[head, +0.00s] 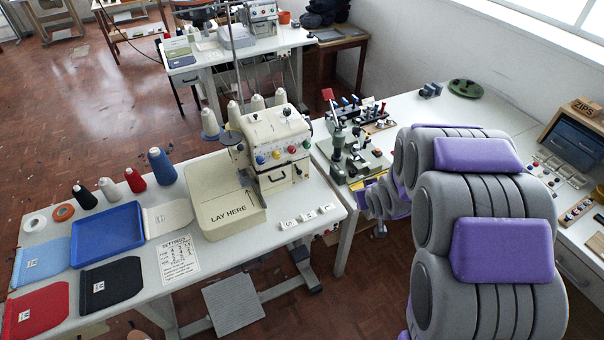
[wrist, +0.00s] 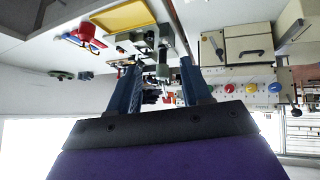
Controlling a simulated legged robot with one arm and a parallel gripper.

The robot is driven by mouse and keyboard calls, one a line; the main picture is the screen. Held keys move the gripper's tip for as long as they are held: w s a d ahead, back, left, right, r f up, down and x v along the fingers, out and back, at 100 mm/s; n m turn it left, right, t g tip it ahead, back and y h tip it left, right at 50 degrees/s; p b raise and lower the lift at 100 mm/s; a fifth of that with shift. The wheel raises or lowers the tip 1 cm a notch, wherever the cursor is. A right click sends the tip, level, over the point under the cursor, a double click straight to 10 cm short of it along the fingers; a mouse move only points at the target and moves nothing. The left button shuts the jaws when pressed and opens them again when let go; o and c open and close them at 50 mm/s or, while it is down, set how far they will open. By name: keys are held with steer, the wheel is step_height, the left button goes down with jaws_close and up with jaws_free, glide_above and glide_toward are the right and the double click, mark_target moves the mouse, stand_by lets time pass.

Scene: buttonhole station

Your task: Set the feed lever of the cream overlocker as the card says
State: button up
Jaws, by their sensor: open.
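The cream overlocker (head: 272,135) stands on the white table in the head view, with coloured dials on its front. A dark lever-like handle (head: 298,170) shows low on its front; its exact setting is unclear. The wrist view, which looks upside down, shows the overlocker's cream body (wrist: 248,30), dials and a black handle (wrist: 252,52) at upper right. The settings card (head: 178,258) lies on the table; its heading reads, but its lines are too small. My gripper (wrist: 160,64) is open and empty, its two dark blue fingers apart, with the overlocker off to their right.
A green machine (head: 352,160) stands on the neighbouring table and shows between and beyond my fingers in the wrist view. Thread cones (head: 162,167), a blue tray (head: 108,235) and fabric pieces (head: 110,285) occupy the overlocker's table. Three small lettered tiles (head: 305,217) lie near its front edge.

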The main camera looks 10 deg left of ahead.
steer(key=w+a+f+n+t+y, duration=0.1)
steer(key=w+a+f+t+y, duration=0.1)
steer(key=w+a+f+y, duration=0.25)
steer(key=n+t+y, duration=0.1)
steer(key=y, duration=0.1)
glide_toward(300, 173)
steer(key=shift+h, duration=0.25)
steer(key=x, duration=0.8)
steer(key=shift+w+a+r+b, duration=0.1)
steer(key=shift+a+r+b, duration=0.05)
steer(key=shift+a+b, duration=0.15)
jaws_close()
